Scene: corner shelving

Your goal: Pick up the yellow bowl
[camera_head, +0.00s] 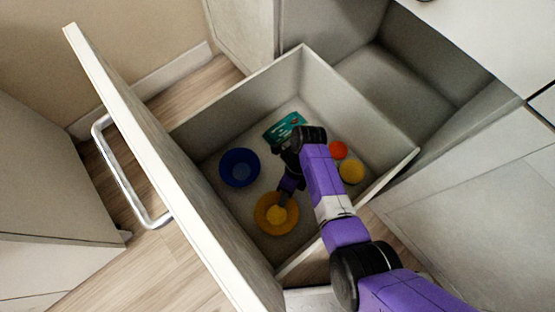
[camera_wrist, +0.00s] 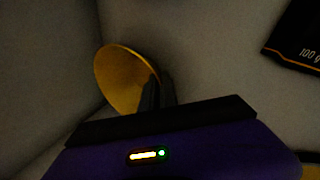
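The yellow bowl (camera_head: 264,222) is in the open drawer, near its front corner in the head view. In the wrist view the bowl (camera_wrist: 120,78) shows its inside at the left of centre. My gripper (camera_head: 284,198) reaches down to the bowl's upper right rim. In the wrist view the two dark fingers of my gripper (camera_wrist: 159,90) are close together, one on each side of the rim, and look shut on it. The fingers hide part of the rim. Whether the bowl is clear of the drawer floor cannot be told.
The drawer (camera_head: 350,100) also holds a blue bowl (camera_head: 239,167), a green packet (camera_head: 284,128), an orange-red ball (camera_head: 338,150) and a yellow round thing (camera_head: 351,172). Its walls stand close around my arm. A dark packet (camera_wrist: 296,40) shows in the wrist view.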

